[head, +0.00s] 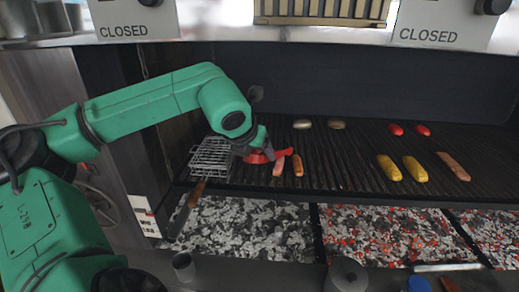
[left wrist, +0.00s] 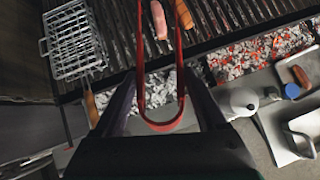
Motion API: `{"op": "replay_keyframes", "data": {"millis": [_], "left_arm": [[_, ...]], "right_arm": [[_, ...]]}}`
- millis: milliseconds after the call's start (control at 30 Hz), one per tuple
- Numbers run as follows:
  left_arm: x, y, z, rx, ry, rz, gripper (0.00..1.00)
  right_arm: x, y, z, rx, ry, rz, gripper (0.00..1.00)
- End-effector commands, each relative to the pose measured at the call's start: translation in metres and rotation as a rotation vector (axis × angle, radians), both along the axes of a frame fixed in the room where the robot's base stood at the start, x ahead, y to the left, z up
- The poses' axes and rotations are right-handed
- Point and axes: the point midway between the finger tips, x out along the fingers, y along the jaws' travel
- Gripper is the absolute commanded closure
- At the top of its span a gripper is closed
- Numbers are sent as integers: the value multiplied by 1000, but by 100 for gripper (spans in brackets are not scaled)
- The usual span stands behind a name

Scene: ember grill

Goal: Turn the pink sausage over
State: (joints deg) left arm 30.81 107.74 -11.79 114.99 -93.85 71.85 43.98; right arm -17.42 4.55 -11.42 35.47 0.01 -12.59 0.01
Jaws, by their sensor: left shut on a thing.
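The pink sausage (head: 279,166) lies on the grill grate (head: 340,170), left of a shorter orange sausage (head: 298,165). My left gripper (head: 262,146) is shut on red tongs (head: 257,158) just above and behind the pink sausage. In the left wrist view, the tongs (left wrist: 162,127) form a U between the fingers of my left gripper (left wrist: 163,100). Their two arms reach up the picture, with the pink sausage (left wrist: 159,20) between them and the orange sausage (left wrist: 186,14) by the right arm. Whether the tongs touch the pink sausage cannot be told. My right gripper is out of view.
A wire grill basket (head: 211,157) with a wooden handle (head: 187,208) lies left of the tongs. Pale round pieces (head: 336,124), red pieces (head: 396,129), yellow pieces (head: 415,169) and a brown-orange sausage (head: 453,166) lie on the grate. Glowing coals (head: 375,237) show below.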

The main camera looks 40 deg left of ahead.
Motion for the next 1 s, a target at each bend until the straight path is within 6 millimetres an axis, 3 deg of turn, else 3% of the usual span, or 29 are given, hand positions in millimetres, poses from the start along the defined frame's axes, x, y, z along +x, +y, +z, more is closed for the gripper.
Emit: {"op": "replay_keyframes", "data": {"millis": [167, 433, 600, 900, 1000], "left_arm": [[0, 0, -27, 1, 0, 1, 43], [0, 0, -61, 1, 0, 1, 43], [1, 0, -69, 1, -2, 0, 43], [1, 0, -68, 1, -1, 1, 42], [1, 0, -68, 1, -1, 1, 80]], "right_arm": [[-9, -1, -19, -1, 16, 0, 100], [9, 0, -47, 1, -13, 1, 100], [9, 0, -57, 1, -13, 1, 100], [4, 0, -55, 0, -5, 1, 100], [4, 0, -56, 0, -5, 1, 100]]}}
